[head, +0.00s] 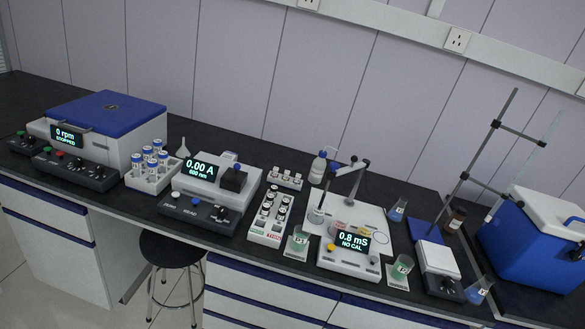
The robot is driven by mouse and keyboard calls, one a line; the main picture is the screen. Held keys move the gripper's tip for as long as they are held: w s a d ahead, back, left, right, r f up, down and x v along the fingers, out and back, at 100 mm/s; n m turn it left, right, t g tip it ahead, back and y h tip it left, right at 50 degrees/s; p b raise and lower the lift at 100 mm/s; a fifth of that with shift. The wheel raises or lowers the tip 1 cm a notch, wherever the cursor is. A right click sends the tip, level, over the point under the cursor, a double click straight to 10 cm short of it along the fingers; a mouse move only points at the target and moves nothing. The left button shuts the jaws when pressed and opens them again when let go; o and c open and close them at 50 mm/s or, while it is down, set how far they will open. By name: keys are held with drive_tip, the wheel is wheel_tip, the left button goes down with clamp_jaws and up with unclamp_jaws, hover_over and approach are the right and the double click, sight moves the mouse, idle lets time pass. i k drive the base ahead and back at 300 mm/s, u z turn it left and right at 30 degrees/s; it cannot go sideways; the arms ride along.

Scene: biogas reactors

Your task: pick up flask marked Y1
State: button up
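Two conical flasks with blue contents stand on the dark bench at the right. One flask (397,211) is behind the meter showing 0.8 mS, near its right back corner. The other flask (479,290) is at the front edge, right of a small white-topped device (438,259). Both carry pale labels too small to read, so I cannot tell which is Y1. My gripper is not in view.
Beakers with green contents stand left (298,242) and right (401,269) of the conductivity meter (348,258). A blue cool box (535,240) is at far right. A stool (172,250) stands before the bench.

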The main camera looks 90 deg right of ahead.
sight(477, 294)
drive_tip(key=z, duration=0.15)
drive_tip(key=k, duration=0.15)
drive_tip(key=z, duration=2.35)
drive_tip(key=k, duration=1.5)
drive_tip(key=z, duration=0.5)
drive_tip(key=i, duration=1)
